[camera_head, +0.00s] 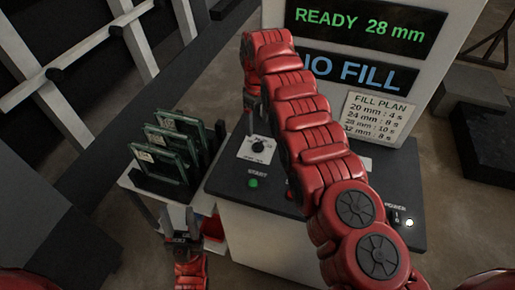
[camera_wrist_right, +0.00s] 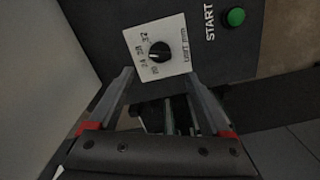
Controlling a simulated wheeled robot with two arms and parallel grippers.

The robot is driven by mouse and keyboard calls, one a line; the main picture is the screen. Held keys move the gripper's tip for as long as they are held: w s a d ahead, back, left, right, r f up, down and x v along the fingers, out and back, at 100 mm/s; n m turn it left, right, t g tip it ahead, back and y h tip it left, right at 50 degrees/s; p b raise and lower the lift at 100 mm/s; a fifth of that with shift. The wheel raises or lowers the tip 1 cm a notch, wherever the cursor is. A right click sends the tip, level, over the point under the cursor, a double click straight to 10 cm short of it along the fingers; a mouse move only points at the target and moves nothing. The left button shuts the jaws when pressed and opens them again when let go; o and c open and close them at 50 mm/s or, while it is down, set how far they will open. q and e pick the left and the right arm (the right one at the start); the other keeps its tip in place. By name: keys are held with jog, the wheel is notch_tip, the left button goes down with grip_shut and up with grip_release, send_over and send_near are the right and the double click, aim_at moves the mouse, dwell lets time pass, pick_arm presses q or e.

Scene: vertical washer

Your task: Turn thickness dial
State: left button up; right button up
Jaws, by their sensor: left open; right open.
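The thickness dial (camera_head: 258,147) is a small black knob on a white plate with number marks, at the left of the machine's dark panel. It also shows in the right wrist view as a round black knob (camera_wrist_right: 160,52); its exact setting is too small to tell. My right gripper (camera_head: 251,120) hangs just above and behind the dial, partly hidden by my arm. In the wrist view its two fingers (camera_wrist_right: 163,80) are spread with nothing between them, apart from the knob. My left gripper (camera_head: 181,218) is open and empty, low by the side stand.
A screen reads "READY 28 mm" (camera_head: 360,24); a lower one (camera_head: 360,74) shows "FILL", partly covered. A fill plan sheet (camera_head: 379,117) hangs below. A green START button (camera_head: 253,183) is near the dial. Green boards (camera_head: 170,150) stand in a rack at left. A POWER switch (camera_head: 397,217) is at right.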

aim_at(258, 143)
notch_tip(258, 143, down, 6)
jog(key=b, duration=0.4)
jog(key=shift+f, duration=0.2)
jog(key=shift+f+p, duration=0.35)
jog(key=shift+f, duration=0.6)
grip_shut()
